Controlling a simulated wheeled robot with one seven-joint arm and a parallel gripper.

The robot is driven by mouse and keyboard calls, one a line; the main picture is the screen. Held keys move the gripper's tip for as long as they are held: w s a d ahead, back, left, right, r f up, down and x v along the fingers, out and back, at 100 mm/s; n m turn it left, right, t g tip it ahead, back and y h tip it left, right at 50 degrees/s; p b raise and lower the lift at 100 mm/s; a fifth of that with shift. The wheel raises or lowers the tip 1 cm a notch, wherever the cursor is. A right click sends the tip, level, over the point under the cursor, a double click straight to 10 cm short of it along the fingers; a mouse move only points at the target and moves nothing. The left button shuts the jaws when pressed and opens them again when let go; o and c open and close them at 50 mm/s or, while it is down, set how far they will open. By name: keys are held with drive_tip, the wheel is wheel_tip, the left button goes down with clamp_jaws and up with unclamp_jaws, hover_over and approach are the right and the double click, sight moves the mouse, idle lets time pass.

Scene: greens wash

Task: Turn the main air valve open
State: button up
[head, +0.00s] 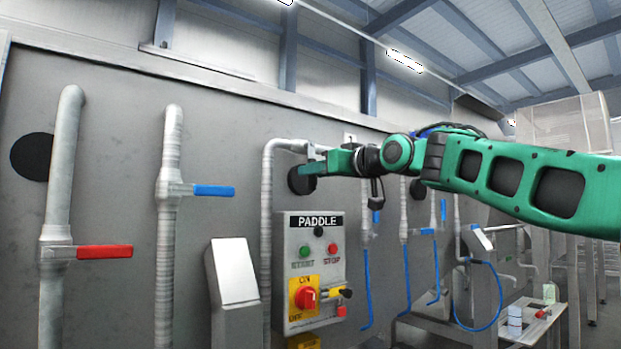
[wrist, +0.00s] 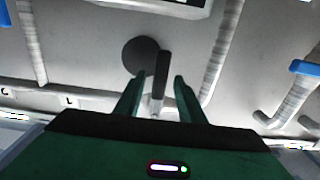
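The valve at my gripper has a dark lever (wrist: 158,70) and a pale metal stem (wrist: 157,102), seen in the wrist view. Its grey pipe (head: 268,210) bends at the top beside the paddle panel in the head view. My gripper (head: 308,166) is at the top of this pipe and hides most of the valve. In the wrist view, my gripper (wrist: 160,82) is open, with one finger on each side of the lever and gaps between. Whether the lever lies fully between the fingertips in depth, I cannot tell. No label naming the valve is readable.
A dark disc (wrist: 141,55) is on the wall beside the lever. The paddle control panel (head: 312,270) is below my gripper. Pipes at left carry a red handle (head: 104,252) and a blue handle (head: 214,191). Blue hoses (head: 407,275) hang at right.

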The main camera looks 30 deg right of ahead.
drive_tip(key=shift+w, duration=1.25)
drive_tip(key=shift+c, duration=0.6)
